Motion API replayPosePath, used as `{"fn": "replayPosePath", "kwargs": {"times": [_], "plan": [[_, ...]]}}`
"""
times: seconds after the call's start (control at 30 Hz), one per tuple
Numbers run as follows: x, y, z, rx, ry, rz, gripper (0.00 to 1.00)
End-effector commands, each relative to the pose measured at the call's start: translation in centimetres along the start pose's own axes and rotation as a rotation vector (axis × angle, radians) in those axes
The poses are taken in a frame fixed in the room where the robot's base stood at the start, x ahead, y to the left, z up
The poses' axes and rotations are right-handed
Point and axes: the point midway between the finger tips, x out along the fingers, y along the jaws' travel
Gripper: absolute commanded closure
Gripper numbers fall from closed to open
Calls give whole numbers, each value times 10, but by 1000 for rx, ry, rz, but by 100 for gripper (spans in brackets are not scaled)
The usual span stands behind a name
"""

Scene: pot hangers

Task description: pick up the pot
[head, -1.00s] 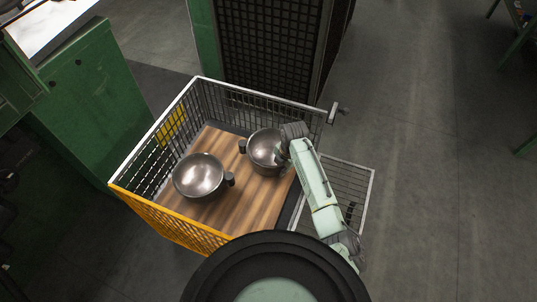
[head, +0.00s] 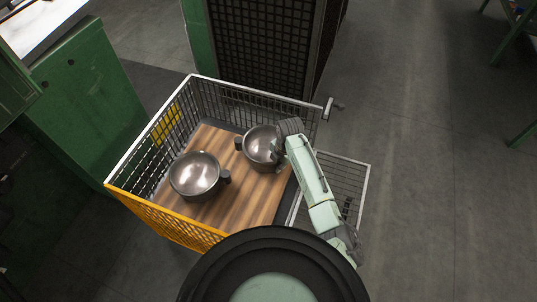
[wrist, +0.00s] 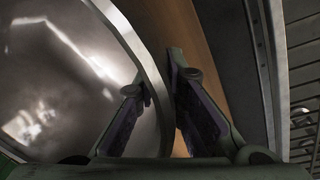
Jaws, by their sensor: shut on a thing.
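Two metal pots with dark side handles are in the wire cart in the head view. The right pot (head: 259,145) is at my gripper (head: 279,153), and the left pot (head: 195,175) stands apart from it. In the wrist view, the fingers of my gripper (wrist: 155,84) straddle the rim of the right pot (wrist: 62,75), one finger inside and one outside. My gripper is shut on this rim. The pot's right side is partly hidden by my gripper in the head view. I cannot tell whether the pot is clear of the board.
The pots are inside a cart (head: 262,92) with wire walls and a yellow front panel. A wooden board (head: 247,205) covers its floor. A green cabinet (head: 80,110) is at the left, and a dark grille-sided cabinet (head: 262,45) is behind. The floor at right is open.

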Motion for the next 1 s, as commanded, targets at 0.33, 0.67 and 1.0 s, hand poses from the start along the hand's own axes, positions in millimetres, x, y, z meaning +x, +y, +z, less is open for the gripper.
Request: {"fn": "replayPosePath", "kwargs": {"times": [0.33,0.67,1.0], "plan": [[-15,3,1,0,-2,3,100],[-40,-24,-19,6,1,4,100],[-52,-74,-53,7,-2,4,100]]}}
